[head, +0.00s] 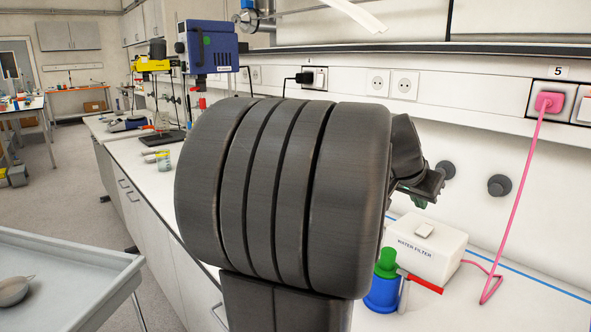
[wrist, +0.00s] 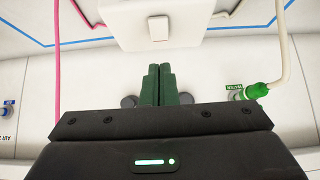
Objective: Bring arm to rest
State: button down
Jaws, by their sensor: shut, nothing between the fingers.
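My gripper (wrist: 158,88) shows in the wrist view as two dark green fingers side by side, shut and empty. In the head view my dark arm link fills the middle of the picture, and only part of my gripper (head: 428,188) shows to its right, in front of the white wall. A white water filter box (head: 428,255) stands on the bench in the head view, below and apart from my gripper. In the wrist view a white box with a switch (wrist: 158,27) lies beyond the fingertips.
A blue container with a green top (head: 384,283) stands beside the filter box. A pink cord (head: 524,178) hangs from a wall socket. The white bench (head: 120,140) runs away to the left. A grey tray cart (head: 75,265) is at the lower left. Floor at the far left is open.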

jog(key=b+x, duration=0.1)
jog(key=x, duration=0.4)
jog(key=shift+s+a+f+b, duration=0.1)
jog(key=shift+a+f+b, duration=0.05)
jog(key=shift+b, duration=0.2)
jog(key=shift+w+d+r+g+y+p, duration=0.3)
jog(key=shift+d+r+p, duration=0.1)
jog(key=shift+r+p, duration=0.3)
jog(key=shift+s+a+r, duration=0.35)
jog(key=shift+r, duration=0.2)
jog(key=shift+f, duration=0.15)
